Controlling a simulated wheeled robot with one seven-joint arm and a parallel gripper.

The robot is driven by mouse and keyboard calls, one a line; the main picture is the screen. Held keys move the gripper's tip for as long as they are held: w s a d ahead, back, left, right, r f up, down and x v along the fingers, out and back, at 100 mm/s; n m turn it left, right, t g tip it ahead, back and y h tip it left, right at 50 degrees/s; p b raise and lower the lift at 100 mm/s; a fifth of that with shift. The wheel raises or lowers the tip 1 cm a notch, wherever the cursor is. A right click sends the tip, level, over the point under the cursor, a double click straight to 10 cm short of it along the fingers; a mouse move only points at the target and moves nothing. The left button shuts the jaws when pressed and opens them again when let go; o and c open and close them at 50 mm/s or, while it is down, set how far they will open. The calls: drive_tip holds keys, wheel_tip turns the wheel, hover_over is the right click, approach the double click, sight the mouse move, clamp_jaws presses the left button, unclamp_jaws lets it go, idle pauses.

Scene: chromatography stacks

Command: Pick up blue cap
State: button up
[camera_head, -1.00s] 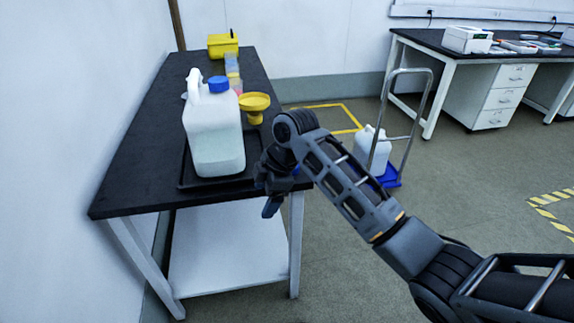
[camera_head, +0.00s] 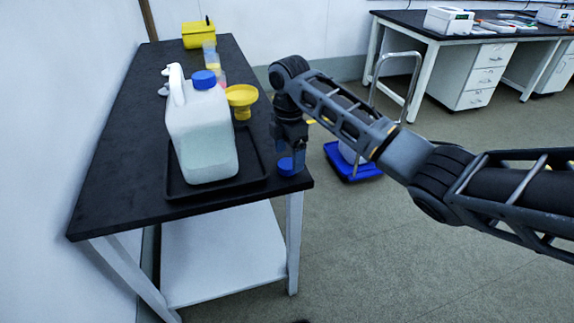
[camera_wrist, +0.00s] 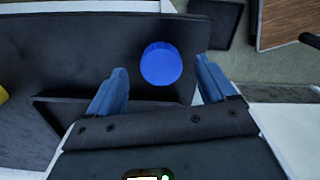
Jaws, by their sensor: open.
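A loose blue cap (camera_head: 288,166) sits on the black table near its front right corner, beside the tray. My gripper (camera_head: 291,160) points down right at it. In the wrist view the blue cap (camera_wrist: 161,64) shows whole, roughly centred between and just beyond the tips of my two blue fingers (camera_wrist: 160,85). The fingers are apart and nothing is held. Another blue cap (camera_head: 204,79) is on the white jug (camera_head: 203,135), which stands on the tray left of my gripper.
The black tray (camera_head: 255,178) has a raised rim close to the loose cap. A yellow funnel (camera_head: 241,97) stands behind the jug, and a yellow box (camera_head: 197,35) is at the far end. The table's right edge is close to my gripper. A blue-based cart (camera_head: 352,168) stands on the floor beyond.

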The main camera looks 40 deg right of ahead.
sight(287, 166)
drive_tip(key=shift+f, duration=1.3)
drive_tip(key=shift+c, duration=0.4)
drive_tip(key=c, duration=1)
